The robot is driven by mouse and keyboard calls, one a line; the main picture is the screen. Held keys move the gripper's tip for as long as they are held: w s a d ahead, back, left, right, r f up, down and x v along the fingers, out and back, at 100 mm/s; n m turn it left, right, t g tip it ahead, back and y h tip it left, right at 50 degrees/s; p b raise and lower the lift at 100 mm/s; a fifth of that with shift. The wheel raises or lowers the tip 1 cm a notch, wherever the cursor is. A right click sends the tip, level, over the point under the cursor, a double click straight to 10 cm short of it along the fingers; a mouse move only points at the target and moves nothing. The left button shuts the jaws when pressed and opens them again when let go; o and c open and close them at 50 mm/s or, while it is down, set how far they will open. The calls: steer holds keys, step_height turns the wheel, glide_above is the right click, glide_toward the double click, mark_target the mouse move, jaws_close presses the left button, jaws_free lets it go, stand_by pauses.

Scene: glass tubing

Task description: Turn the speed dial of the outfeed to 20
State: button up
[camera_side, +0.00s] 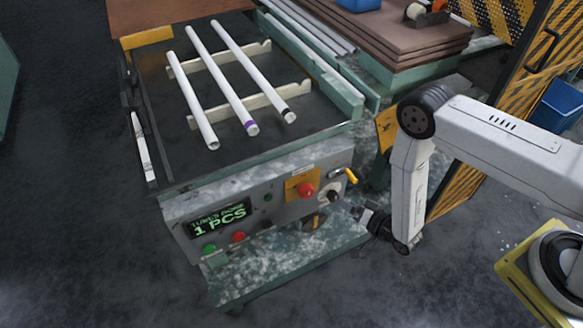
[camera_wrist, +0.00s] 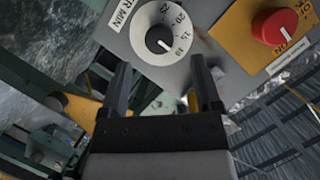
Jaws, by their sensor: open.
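The speed dial (camera_wrist: 158,39) is a dark round knob on a white scale plate, near the top of the wrist view. Numbers around it include 10, 15, 20 and 25. A light mark on the knob points to the lower right, toward the 10; its exact reading is hard to tell. In the side view the dial (camera_side: 334,196) is small, at the right end of the grey control panel (camera_side: 270,176). My gripper (camera_wrist: 161,67) is open and empty, with the dial ahead of the gap between its fingers. In the side view my gripper (camera_side: 357,211) is just right of the panel, apparently apart from the dial.
A yellow handle (camera_side: 346,176) juts out above the dial. The display (camera_side: 220,218) reads 1 PCS. Several white tubes (camera_side: 220,75) lie on the table above the panel.

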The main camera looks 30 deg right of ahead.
mark_target(336, 198)
steer(key=shift+x, duration=2.5)
jaws_close()
